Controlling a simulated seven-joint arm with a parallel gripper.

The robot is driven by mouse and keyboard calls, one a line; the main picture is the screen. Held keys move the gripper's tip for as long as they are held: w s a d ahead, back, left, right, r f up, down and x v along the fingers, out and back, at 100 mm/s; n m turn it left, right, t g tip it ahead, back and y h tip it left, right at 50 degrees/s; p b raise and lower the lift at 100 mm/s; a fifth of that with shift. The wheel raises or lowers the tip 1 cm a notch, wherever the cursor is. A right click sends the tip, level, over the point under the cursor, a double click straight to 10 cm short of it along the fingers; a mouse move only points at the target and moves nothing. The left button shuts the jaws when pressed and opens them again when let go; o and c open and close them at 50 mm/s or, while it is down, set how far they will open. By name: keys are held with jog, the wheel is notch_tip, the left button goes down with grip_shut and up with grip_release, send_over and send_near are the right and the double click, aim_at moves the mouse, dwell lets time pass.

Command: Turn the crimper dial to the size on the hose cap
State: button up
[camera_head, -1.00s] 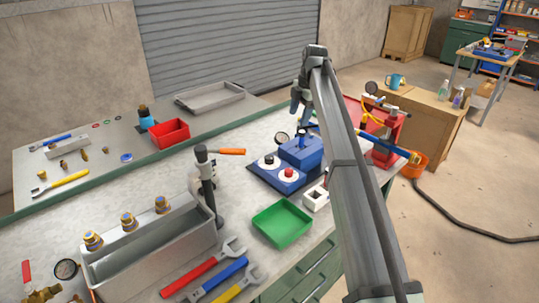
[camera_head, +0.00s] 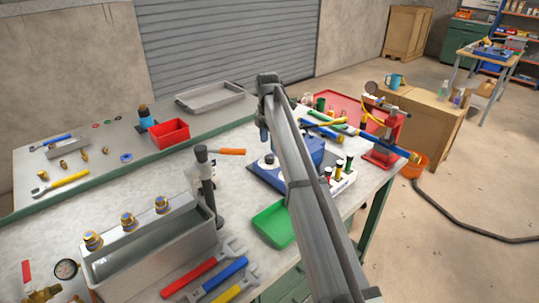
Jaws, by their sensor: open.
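The blue crimper (camera_head: 311,150) stands on the bench's right half. Its white dial with a black knob (camera_head: 269,160) shows just left of my arm; the red-knobbed dial is hidden behind my arm. My gripper (camera_head: 264,135) is open and empty, pointing down above the black knob in the picture; I cannot tell its height over it. Coloured hoses (camera_head: 326,124) lie behind the crimper, partly hidden. Any size marking on a hose cap is too small to read.
A white block (camera_head: 347,181) with several coloured pieces stands right of my arm. A green tray (camera_head: 272,222) lies in front of the crimper. A black post with an orange handle (camera_head: 205,180) stands left. A red press (camera_head: 383,150) stands at the right edge.

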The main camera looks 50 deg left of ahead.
aim_at(270, 156)
jog(key=shift+d+f, duration=0.1)
jog(key=shift+f, duration=3.05)
jog(key=c, duration=1.1)
jog(key=shift+o, duration=0.2)
